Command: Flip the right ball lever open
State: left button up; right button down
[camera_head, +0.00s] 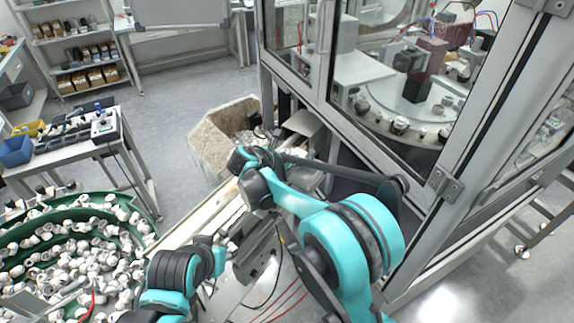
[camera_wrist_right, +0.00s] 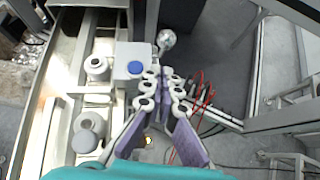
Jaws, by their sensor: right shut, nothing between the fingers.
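The ball lever shows in the right wrist view as a shiny round ball (camera_wrist_right: 166,40) on a short stem, just beyond my fingertips. Beside it to the left is a light block with a blue round button (camera_wrist_right: 135,67). My right gripper (camera_wrist_right: 163,76) is shut and empty, with its fingertips close together near the block and a little short of the ball. I cannot tell whether they touch anything. In the head view my right arm covers the lever area. My left arm comes in low at the left, and its jaws cannot be made out.
A rail (camera_wrist_right: 68,75) with white round caps runs along the left in the wrist view. Red hoses (camera_wrist_right: 203,90) lie to the right. In the head view, a glass-walled cabinet (camera_head: 400,90) stands right and a green bowl of white caps (camera_head: 75,245) left.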

aim_at(310, 150)
jog(key=shift+w+d+r, duration=0.25)
jog(key=shift+w+d, duration=0.55)
jog(key=shift+w, duration=0.05)
jog(key=shift+r, duration=0.1)
jog(key=shift+w+d+r+g+p, duration=0.1)
jog(key=shift+w+r+g+p, duration=0.05)
jog(key=shift+g+p, duration=0.2)
jog(key=shift+w+d+r+g+y+p, duration=0.1)
jog(key=shift+w+r+g+y+p, duration=0.15)
jog(key=shift+y+p, duration=0.15)
jog(key=shift+w+d+r+g+y+p, duration=0.5)
jog(key=shift+w+r+g+y+p, duration=0.15)
jog(key=shift+g+p, duration=0.45)
jog(key=w+g+y+p, duration=0.1)
jog(key=w+d+g+y+p, duration=0.1)
jog(key=p, duration=0.1)
jog(key=shift+d+r+n+g, duration=0.15)
jog(key=shift+n+g, duration=0.15)
jog(key=shift+g, duration=0.1)
jog(key=shift+w+d+g+y+p, duration=0.25)
jog(key=shift+w+g+y+p, duration=0.25)
jog(key=shift+g, duration=0.2)
jog(key=shift+w+d+f, duration=0.35)
jog(key=shift+w+d, duration=0.1)
jog(key=shift+w, duration=0.25)
